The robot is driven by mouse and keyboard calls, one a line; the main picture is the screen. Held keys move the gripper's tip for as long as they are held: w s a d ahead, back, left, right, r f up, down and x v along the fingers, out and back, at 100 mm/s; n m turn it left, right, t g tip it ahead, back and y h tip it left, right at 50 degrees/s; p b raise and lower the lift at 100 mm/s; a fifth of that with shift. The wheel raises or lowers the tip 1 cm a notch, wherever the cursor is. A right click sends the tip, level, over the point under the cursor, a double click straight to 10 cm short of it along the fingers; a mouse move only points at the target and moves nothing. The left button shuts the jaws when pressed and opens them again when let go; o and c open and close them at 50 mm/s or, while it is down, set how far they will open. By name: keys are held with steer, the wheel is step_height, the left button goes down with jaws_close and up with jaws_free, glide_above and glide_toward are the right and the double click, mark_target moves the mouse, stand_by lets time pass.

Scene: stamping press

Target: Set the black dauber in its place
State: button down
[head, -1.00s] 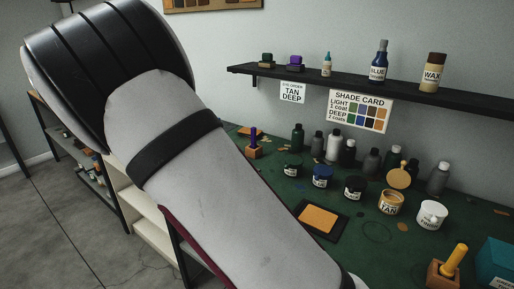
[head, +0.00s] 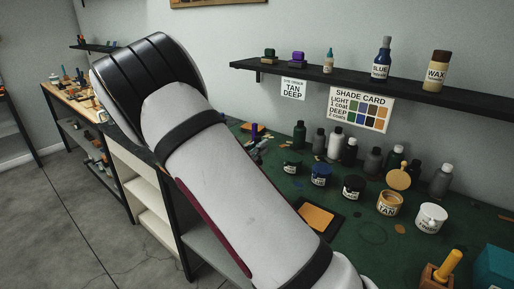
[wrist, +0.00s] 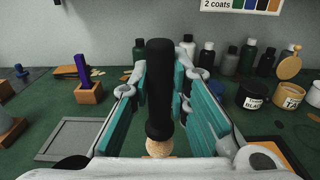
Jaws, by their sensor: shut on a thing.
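The black dauber (wrist: 159,88) is in the wrist view, upright in the picture, with a long black handle and a pale tan round end at its lower tip. My gripper (wrist: 163,82) is shut on its handle between two teal-lined fingers. A purple dauber (wrist: 83,72) stands in a wooden block (wrist: 88,93) to the left of my gripper, apart from it. In the head view my arm hides the gripper and the black dauber. No empty holder for the black dauber can be made out with certainty.
A grey framed pad (wrist: 73,138) lies on the green bench at the left front. Jars (wrist: 252,95) and bottles (wrist: 229,61) stand to the right. A yellow-handled dauber (head: 449,265) stands in its block at the bench's right. A black shelf (head: 375,75) runs above.

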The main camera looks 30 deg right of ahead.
steer(key=shift+f+b, duration=0.45)
steer(key=shift+f, duration=1.8)
steer(key=shift+f, duration=0.15)
steer(key=shift+f, duration=0.4)
steer(key=shift+f, duration=1)
steer(key=shift+f+b, duration=0.35)
steer(key=shift+f, duration=0.65)
steer(key=shift+f+b, duration=0.3)
steer(key=shift+b, duration=0.05)
